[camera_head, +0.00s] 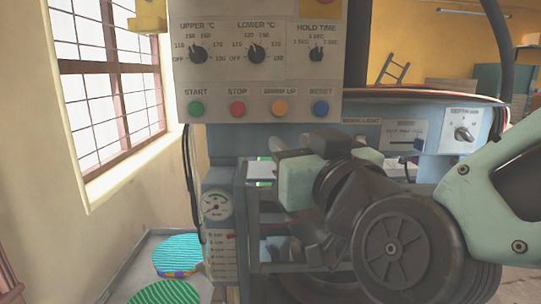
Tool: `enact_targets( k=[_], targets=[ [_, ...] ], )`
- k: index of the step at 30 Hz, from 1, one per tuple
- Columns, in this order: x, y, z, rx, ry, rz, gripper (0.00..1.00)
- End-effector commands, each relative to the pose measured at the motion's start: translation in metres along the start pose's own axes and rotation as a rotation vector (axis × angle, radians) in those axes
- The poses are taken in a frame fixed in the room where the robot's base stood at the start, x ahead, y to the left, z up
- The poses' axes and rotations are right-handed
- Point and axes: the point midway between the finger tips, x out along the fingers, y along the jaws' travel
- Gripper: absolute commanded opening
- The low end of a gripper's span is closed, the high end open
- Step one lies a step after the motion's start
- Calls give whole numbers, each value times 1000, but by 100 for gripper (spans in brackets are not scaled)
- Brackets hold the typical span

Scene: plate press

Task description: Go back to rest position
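My arm reaches in from the right edge and folds in front of the plate press, its large round joint in the lower middle. My gripper (292,232) seems to be among the dark grey parts left of that joint, in front of the press opening. Its fingers blend with the dark parts behind, so I cannot tell if they are open or shut, or hold anything. The press's control panel (262,72) has several dials, with green, red, orange and blue buttons below. My arm hides much of the press's lower middle.
A teal striped round plate (178,252) and a green one (165,293) are at lower left. A depth knob (463,132) is at right. A barred window (108,85) is in the left wall.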

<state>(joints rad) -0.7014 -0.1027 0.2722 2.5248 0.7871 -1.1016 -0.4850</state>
Motion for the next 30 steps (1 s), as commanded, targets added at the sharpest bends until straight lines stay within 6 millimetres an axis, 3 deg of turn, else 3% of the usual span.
enact_targets(
  k=[4, 8, 11, 15, 19, 24, 30],
  targets=[
    [-6, -29, 55, 11, -263, -190, 34],
    [-28, -45, 104, -3, -519, -321, 34],
    [-55, -47, 139, -25, -728, -391, 34],
    [-102, -34, 180, -78, -1034, -441, 34],
    [-146, -10, 203, -141, -1296, -437, 34],
    [-187, 18, 213, -209, -1526, -396, 34],
    [-201, 30, 214, -238, -1610, -373, 34]
  ],
)
